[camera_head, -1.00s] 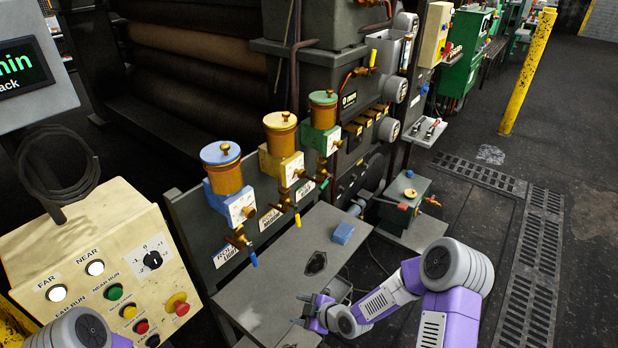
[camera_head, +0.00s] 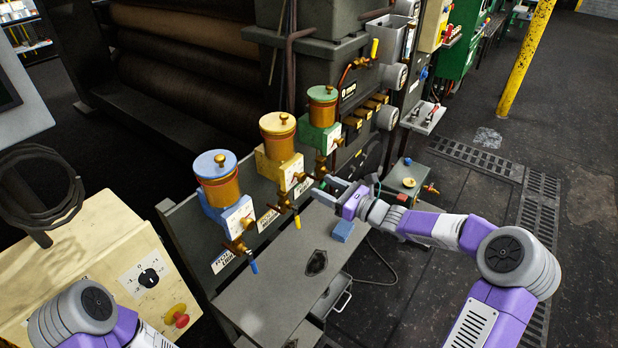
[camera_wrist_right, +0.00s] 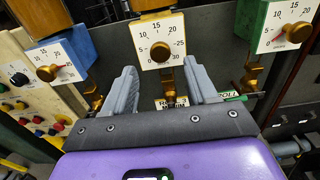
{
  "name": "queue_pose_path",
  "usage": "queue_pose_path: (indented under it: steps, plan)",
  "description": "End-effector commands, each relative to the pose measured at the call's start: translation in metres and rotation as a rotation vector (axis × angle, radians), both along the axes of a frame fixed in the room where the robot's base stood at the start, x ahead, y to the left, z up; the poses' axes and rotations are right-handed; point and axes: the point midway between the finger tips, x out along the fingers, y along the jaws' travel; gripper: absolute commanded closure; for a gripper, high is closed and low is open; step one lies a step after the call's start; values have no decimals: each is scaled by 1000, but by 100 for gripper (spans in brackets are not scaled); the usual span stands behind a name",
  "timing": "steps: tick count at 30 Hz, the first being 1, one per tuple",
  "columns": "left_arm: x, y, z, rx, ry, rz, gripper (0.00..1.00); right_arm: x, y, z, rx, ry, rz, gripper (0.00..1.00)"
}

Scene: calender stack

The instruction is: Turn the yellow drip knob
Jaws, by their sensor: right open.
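The yellow-based oiler (camera_head: 279,148) is the middle one of three on the grey panel. In the right wrist view, its white dial plate (camera_wrist_right: 158,36) carries a round brass knob (camera_wrist_right: 161,51), with numbers around it. My right gripper (camera_head: 327,190) is open and empty, to the right of the yellow oiler in the head view. In the wrist view the two grey fingers (camera_wrist_right: 161,78) stand apart, with the knob between and beyond their tips, not gripped. A brass valve hangs below the dial. My left arm shows at the lower left, its gripper out of view.
A blue-based oiler (camera_head: 219,188) and a green-based one (camera_head: 322,118) stand on either side. The grey bench (camera_head: 285,265) below has a blue block (camera_head: 342,231) on it. A cream control box (camera_head: 100,265) is at the left.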

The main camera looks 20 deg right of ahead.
Motion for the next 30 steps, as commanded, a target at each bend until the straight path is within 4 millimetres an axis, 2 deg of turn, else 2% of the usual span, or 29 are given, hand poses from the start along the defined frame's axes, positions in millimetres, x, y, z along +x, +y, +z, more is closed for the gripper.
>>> queue_pose_path:
  steps: [3,10,21,23,30]
  plan:
    - [0,0,1,0,0,0,57,16,14,0,7,1,3,43]
    - [0,0,2,0,0,0,57,40,32,0,5,3,0,43]
    - [0,0,2,0,0,0,57,47,37,-1,5,5,-2,43]
    - [0,0,2,0,0,0,57,47,37,-1,5,5,-1,49]
    - [0,0,2,0,0,0,57,47,37,-1,5,5,-2,86]
